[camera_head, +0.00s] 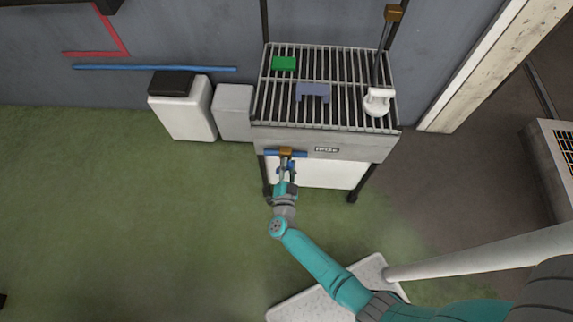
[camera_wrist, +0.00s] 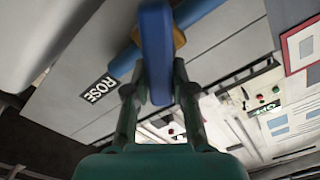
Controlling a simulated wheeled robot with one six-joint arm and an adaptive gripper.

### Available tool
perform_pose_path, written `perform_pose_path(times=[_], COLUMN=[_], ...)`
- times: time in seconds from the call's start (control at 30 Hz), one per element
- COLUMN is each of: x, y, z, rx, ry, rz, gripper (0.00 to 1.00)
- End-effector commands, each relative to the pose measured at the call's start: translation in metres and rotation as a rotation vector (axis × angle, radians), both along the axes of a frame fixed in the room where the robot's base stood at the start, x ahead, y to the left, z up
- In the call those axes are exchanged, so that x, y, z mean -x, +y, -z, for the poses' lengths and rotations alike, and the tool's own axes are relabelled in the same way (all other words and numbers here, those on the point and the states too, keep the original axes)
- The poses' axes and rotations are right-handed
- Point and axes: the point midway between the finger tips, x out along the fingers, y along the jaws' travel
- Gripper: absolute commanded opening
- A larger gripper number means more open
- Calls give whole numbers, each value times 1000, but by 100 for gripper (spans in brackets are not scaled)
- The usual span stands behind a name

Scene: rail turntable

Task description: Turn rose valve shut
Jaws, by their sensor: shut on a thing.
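The rose valve has an orange-brown body (camera_head: 286,152) on a short blue pipe (camera_head: 300,154) along the front panel of the rack stand. Its blue handle (camera_wrist: 155,45) stands in the middle of the wrist view, at an angle to the pipe (camera_wrist: 125,66). A black ROSE label (camera_wrist: 99,88) sits beside it, and a label plate (camera_head: 327,149) shows right of the valve in the head view. My gripper (camera_wrist: 157,95) is shut on the handle, one finger on each side of its end. In the head view my gripper (camera_head: 287,170) is just in front of the valve and partly hides the handle.
The slatted rack (camera_head: 340,62) holds a green block (camera_head: 284,63), a grey-blue piece (camera_head: 312,91) and a white fitting (camera_head: 377,104). White bins (camera_head: 184,112) stand left of it. The green floor at left is clear.

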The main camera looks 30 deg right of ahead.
Motion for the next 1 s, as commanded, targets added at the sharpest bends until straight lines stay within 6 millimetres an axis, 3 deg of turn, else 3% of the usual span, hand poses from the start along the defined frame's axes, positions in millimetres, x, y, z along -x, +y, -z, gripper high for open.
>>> perform_pose_path(times=[0.6,1.0], x=[5,5], y=[-7,-7], z=[12,19], rx=[-501,-743], ry=[-284,-423], rz=[-1,-1], gripper=[0,0])
